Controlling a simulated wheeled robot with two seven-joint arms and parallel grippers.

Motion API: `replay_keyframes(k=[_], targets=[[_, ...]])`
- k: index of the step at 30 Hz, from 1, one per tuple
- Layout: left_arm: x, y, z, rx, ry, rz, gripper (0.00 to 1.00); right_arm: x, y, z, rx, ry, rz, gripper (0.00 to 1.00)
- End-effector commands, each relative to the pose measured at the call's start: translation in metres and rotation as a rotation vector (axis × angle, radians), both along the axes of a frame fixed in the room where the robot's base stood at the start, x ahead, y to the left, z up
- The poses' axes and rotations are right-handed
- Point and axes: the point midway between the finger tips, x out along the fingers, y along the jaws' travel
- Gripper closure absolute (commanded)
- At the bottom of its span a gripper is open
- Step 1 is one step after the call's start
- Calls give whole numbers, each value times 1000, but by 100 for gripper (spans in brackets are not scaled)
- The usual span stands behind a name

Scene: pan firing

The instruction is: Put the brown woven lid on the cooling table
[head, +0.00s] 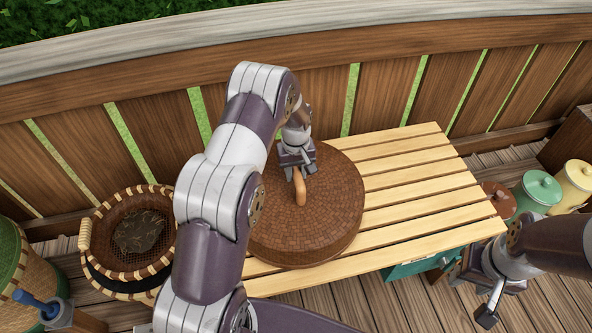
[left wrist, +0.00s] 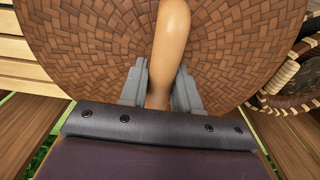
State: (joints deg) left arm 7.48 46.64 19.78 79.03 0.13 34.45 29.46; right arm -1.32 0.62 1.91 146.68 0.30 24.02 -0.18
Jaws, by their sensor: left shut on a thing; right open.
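The brown woven lid (head: 325,225) is a large round disc with a tan upright handle (head: 300,188) at its middle. It lies over the left part of the slatted cooling table (head: 420,190); I cannot tell whether it touches the slats. My left gripper (head: 299,174) is shut on the handle. In the left wrist view, the fingers (left wrist: 160,88) stand on either side of the handle (left wrist: 170,45), with the woven lid (left wrist: 90,40) behind. My right gripper (head: 487,309) is open and empty, off the table's right front. My left arm hides the lid's left edge.
A striped woven basket (head: 88,243) with dark contents stands left of the table. Lidded canisters, including a green one (head: 540,188) and a yellow one (head: 574,180), stand at the right. A wooden fence (head: 390,90) runs behind. The table's right part is clear.

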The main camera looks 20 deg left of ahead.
Motion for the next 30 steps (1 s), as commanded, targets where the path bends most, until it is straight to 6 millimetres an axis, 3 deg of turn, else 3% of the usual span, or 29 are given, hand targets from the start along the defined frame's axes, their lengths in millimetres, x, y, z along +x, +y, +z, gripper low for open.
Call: replay_keyframes(k=[6, 7, 9, 20, 30], targets=[[0, 0, -2, 1, -1, 0, 100, 0, 0, -2, 0, 0, 0, 57], [0, 0, -3, 0, 0, 0, 65, 0, 0, -2, 0, 0, 0, 57], [0, 0, -2, 0, 0, 0, 43, 0, 0, -2, 0, 0, 0, 57], [1, 0, 6, 0, -1, 0, 43, 0, 0, 0, 0, 0, 0, 57], [1, 0, 90, 1, -3, 0, 43, 0, 0, -1, 0, 0, 0, 57]])
